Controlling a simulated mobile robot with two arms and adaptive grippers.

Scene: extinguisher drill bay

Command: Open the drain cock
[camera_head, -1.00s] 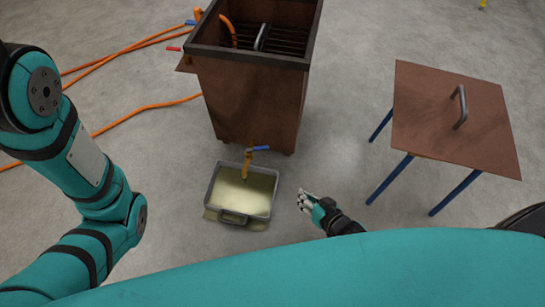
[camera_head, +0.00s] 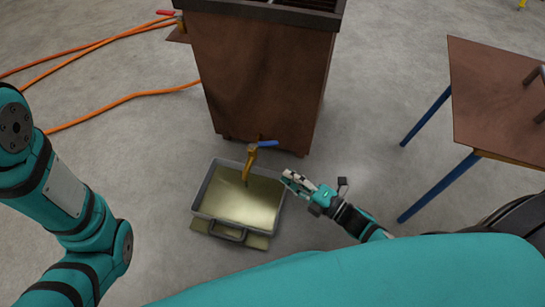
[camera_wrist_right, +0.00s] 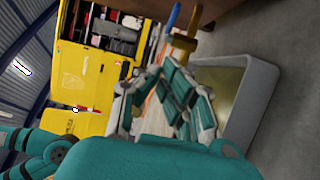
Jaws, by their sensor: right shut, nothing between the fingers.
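The brass drain cock (camera_head: 250,163) sticks out low on the front of the brown tank (camera_head: 262,85). Its blue lever (camera_head: 267,145) points to the right, roughly sideways. My right gripper (camera_head: 289,177) is shut and empty, just right of and below the cock, apart from it, near the tray's right rim. In the right wrist view the fingers (camera_wrist_right: 172,98) lie close together, with the blue lever (camera_wrist_right: 173,17) and the brass body (camera_wrist_right: 183,45) beyond them. My left arm shows at the left, but its gripper is out of view.
A grey tray (camera_head: 206,186) holding yellowish liquid stands under the cock, with a handle at its front. A brown-topped table (camera_head: 492,100) with blue legs stands at the right. Orange hoses (camera_head: 120,103) lie on the floor at the left. Bare floor separates tank and table.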

